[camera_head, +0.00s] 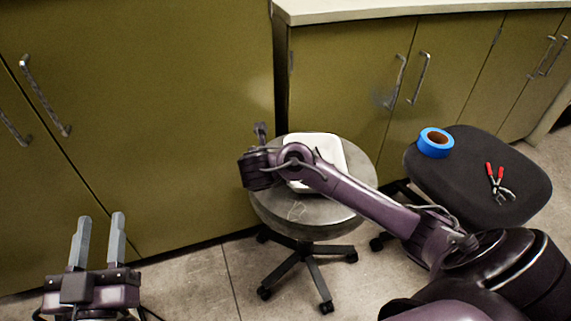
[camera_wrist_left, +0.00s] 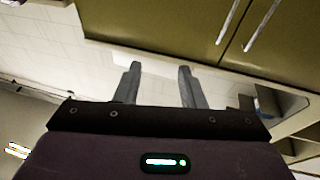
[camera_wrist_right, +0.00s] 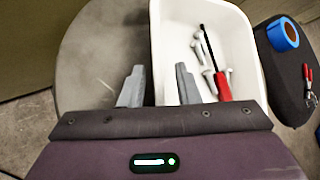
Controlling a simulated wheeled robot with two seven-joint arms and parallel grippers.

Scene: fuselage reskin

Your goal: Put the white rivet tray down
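The white rivet tray (camera_head: 328,148) sits on the round grey stool (camera_head: 306,211), partly hidden by my right arm in the head view. In the right wrist view the tray (camera_wrist_right: 240,60) holds several grey rivets (camera_wrist_right: 207,68) and a red-handled screwdriver (camera_wrist_right: 222,88). My right gripper (camera_wrist_right: 159,84) is at the tray's left wall; its fingers are apart, with the wall's edge showing between them. I cannot tell whether a finger touches the wall. My left gripper (camera_head: 98,240) is open and empty, in front of the cabinets, away from the stool.
A dark stool seat (camera_head: 470,178) on the right carries a blue tape roll (camera_head: 435,143) and red-handled pliers (camera_head: 498,185). Olive cabinets (camera_head: 150,110) with metal handles stand close behind. The grey stool's top has bare room left of and in front of the tray.

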